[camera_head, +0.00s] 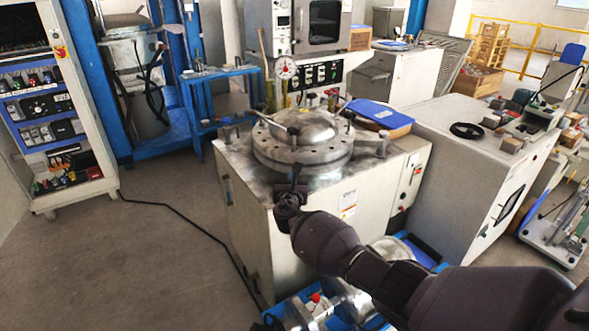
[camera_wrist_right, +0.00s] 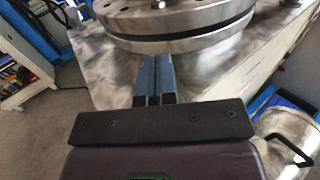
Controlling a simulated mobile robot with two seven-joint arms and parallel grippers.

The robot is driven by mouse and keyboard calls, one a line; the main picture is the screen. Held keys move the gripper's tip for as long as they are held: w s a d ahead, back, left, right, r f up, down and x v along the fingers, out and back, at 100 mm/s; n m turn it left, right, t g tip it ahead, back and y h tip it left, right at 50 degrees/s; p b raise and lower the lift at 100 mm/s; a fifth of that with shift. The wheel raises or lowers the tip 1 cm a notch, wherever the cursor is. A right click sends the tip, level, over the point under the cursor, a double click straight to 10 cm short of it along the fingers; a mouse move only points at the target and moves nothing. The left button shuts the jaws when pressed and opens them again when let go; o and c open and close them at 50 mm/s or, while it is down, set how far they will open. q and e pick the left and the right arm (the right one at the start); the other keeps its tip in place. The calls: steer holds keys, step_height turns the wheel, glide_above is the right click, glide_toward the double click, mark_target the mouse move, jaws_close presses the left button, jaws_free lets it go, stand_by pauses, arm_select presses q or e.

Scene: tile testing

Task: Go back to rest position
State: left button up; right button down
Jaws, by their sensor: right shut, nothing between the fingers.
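My right arm comes in from the lower right in the head view. Its gripper (camera_head: 295,178) is at the near edge of the machine top, in front of the round metal vessel (camera_head: 303,155) with its domed lid. In the right wrist view the two fingers (camera_wrist_right: 154,75) lie together, with nothing held between them. They point toward the vessel's flange (camera_wrist_right: 180,42), over or near the metal top; I cannot tell whether they touch it. My left gripper is not in view.
The white machine cabinet (camera_head: 290,235) stands right in front. A second white cabinet (camera_head: 480,170) is at right. A control rack (camera_head: 50,110) stands at left. Grey floor (camera_head: 150,255) is free at left, crossed by a black cable.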

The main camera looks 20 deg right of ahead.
steer(key=s+a+r+m+y+p, duration=0.1)
steer(key=s+a+r+m+y, duration=0.25)
steer(key=a+m, duration=0.55)
steer(key=s+a+f+m+y+p, duration=0.15)
steer(key=s+m+y, duration=0.35)
steer(key=s+m, duration=0.55)
steer(key=s+d+f+m+g+p, duration=0.1)
steer(key=s+d+f+m, duration=0.1)
steer(key=s, duration=1.1)
steer(key=s+d+f+m+g+p, duration=0.1)
steer(key=s+f+m, duration=0.3)
steer(key=s, duration=0.9)
steer(key=s+d+f+m+g+p, duration=0.1)
steer(key=s+d+f+m+g, duration=0.1)
steer(key=s, duration=1)
step_height(320, 180, down, 2)
steer(key=shift+s+d+f+m+g, duration=0.1)
steer(key=shift+s+d+m+g, duration=0.3)
steer(key=shift+d+m, duration=0.35)
